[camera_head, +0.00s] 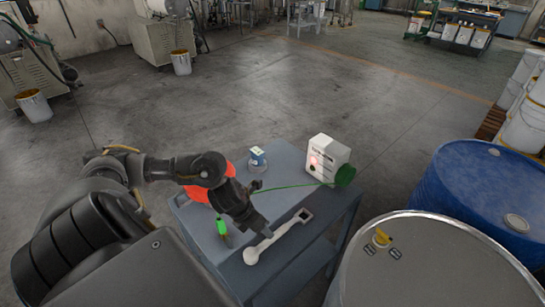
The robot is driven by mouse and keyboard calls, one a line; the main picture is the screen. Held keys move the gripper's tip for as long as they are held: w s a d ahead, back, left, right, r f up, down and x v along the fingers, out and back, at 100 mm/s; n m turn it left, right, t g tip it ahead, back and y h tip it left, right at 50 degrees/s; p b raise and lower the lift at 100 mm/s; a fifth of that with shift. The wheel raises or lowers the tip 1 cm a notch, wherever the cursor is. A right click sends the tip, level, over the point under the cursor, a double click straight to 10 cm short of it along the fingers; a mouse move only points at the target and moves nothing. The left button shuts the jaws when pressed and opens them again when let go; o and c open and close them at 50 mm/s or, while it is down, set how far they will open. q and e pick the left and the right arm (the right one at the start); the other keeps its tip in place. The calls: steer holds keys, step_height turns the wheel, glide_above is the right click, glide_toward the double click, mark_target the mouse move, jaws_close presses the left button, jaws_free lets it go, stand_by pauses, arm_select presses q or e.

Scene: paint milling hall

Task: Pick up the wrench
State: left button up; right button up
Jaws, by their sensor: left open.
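A pale grey wrench (277,238) lies on the blue-grey table (293,262), running diagonally, with a round end at the lower left and a squarish open end at the upper right. My left gripper (262,228) points down over the table, just above and behind the middle of the wrench. It is open, with nothing seen between its fingers. Whether it touches the wrench cannot be told. My right gripper is not in view.
A green-handled tool (222,229) lies left of the wrench. A small blue-and-white container (257,156) and a white box (328,156) stand at the table's back. A steel drum (430,265) and a blue drum (475,180) stand to the right. Open floor lies beyond.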

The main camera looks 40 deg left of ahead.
mark_target(280, 233)
arm_select(q)
steer(key=shift+p+x, duration=0.7)
steer(key=shift+x, duration=2.95)
steer(key=shift+w+d, duration=0.1)
jaws_close()
